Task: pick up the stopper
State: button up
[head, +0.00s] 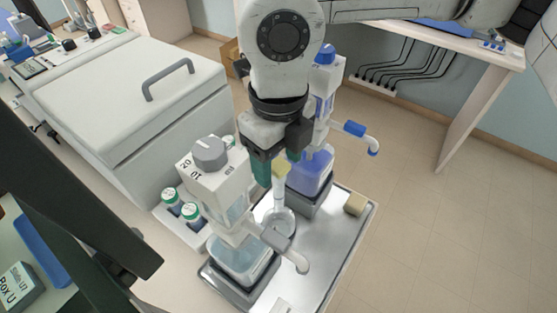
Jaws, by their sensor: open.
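A small pale yellow piece (281,167), which looks like the stopper, sits at the top of a narrow pale neck (279,194) above a clear glass vessel (280,220). The vessel stands on the metal tray (340,252) between two dispenser bottles. My gripper (277,163) points down with its green fingers apart, at the yellow piece. One finger is left of the piece and the other is behind its right side. I cannot tell whether either finger touches it. The gripper partly hides its upper part.
A white-topped dispenser (215,165) stands close in front on the left. A blue-capped dispenser (325,85) over blue liquid (311,172) stands behind, its spout reaching right. Green-capped bottles (191,212) stand left. Open floor lies right.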

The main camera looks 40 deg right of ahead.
jog(key=shift+f, duration=0.1)
jog(key=shift+c, duration=0.3)
jog(key=c, duration=1)
jog(key=shift+c, duration=0.3)
